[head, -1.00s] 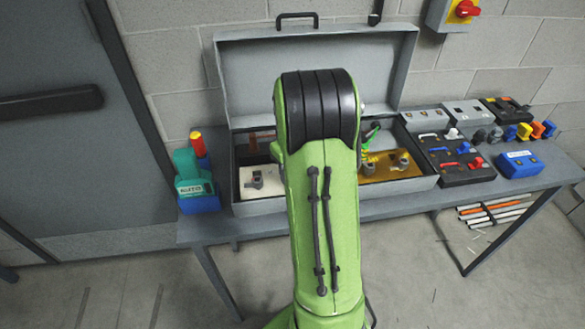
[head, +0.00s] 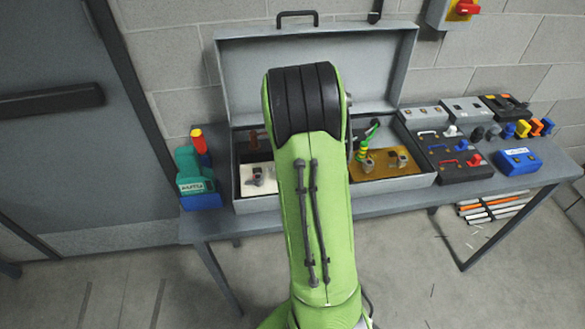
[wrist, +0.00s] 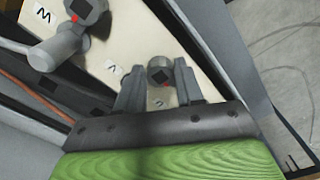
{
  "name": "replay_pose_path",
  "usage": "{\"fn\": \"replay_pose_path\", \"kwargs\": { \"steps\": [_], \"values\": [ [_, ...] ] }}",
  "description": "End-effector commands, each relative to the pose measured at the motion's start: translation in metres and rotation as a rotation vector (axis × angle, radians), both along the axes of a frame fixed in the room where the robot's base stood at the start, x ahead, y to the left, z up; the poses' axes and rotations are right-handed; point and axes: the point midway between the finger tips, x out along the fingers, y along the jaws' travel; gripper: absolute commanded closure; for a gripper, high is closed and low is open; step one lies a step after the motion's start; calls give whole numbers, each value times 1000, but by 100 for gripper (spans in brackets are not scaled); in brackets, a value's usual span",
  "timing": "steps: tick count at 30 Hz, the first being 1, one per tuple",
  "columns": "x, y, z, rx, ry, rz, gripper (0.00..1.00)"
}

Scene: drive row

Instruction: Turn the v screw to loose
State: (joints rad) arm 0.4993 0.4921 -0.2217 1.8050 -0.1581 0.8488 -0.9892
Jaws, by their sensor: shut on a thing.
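In the wrist view, my gripper (wrist: 158,84) has its two grey fingers on either side of a round grey screw (wrist: 160,66) with a dark square on its face, and is shut on it. A small label (wrist: 113,68) beside this screw reads like an upside-down V. The screw stands on a cream panel (wrist: 132,30).
The panel lies inside an open grey case (head: 262,206) with its lid up. A gold panel (head: 372,184) with knobs and a green-yellow piece is in its right half. A teal device (head: 192,172) stands left; dark boxes (head: 455,168) and a blue box (head: 519,161) stand right.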

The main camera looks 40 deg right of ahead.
Motion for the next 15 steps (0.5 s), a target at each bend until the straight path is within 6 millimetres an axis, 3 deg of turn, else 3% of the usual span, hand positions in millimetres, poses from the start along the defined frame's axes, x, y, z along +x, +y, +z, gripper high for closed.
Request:
{"fn": "replay_pose_path", "kwargs": {
  "steps": [12, 13, 15],
  "values": [
    [1, 0, 1, -2, -3, 6, 94],
    [1, 0, 1, -2, -3, 5, 59],
    [1, 0, 1, -2, -3, 5, 48]
  ]
}}
